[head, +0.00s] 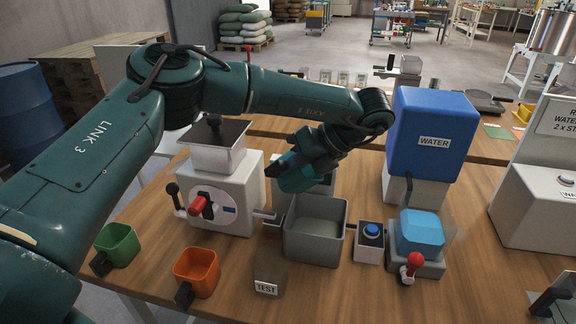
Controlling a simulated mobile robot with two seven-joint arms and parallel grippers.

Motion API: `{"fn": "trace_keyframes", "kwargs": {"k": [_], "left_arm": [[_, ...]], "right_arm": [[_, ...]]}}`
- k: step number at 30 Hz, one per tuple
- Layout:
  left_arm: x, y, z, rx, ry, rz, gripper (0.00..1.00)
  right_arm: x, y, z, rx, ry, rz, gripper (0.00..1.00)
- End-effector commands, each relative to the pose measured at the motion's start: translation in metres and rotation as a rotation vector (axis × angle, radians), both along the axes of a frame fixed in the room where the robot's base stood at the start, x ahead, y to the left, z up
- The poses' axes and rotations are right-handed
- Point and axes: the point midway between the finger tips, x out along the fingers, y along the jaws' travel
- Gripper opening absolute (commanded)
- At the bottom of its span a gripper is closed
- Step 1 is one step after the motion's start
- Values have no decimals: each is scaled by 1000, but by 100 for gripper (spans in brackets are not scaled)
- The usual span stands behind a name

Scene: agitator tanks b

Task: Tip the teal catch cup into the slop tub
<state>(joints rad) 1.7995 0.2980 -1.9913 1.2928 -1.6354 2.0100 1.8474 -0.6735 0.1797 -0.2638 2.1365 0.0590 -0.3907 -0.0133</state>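My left gripper (312,152) comes in from the left and hangs over the middle of the table. It looks shut on the teal catch cup (298,177), though the fingertips are partly hidden by the wrist and cup. The cup is tilted and held above and behind the open grey tub (318,255), which looks like the slop tub. I cannot see into the cup. The visible inside of the tub is grey, with no clear contents.
A white machine with a hopper (222,187) and red handle stands left of the tub. A blue water tank (433,125) stands behind right. A blue-button box (370,240) and red-knobbed valve (416,262) sit right. Green (117,243) and orange (198,270) cups and a TEST block (269,272) are in front.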

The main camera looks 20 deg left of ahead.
Motion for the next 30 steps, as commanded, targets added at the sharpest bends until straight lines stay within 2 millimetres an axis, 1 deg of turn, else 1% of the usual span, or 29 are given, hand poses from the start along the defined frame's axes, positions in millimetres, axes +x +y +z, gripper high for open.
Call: {"fn": "trace_keyframes", "kwargs": {"k": [8,22,30], "left_arm": [[0,0,1,11,2,0,0],[0,-3,4,90,16,1,0],[1,-2,2,98,17,1,0]], "right_arm": [[0,0,4,0,0,0,36],[0,0,21,0,0,0,36],[0,0,21,0,0,0,36]]}}
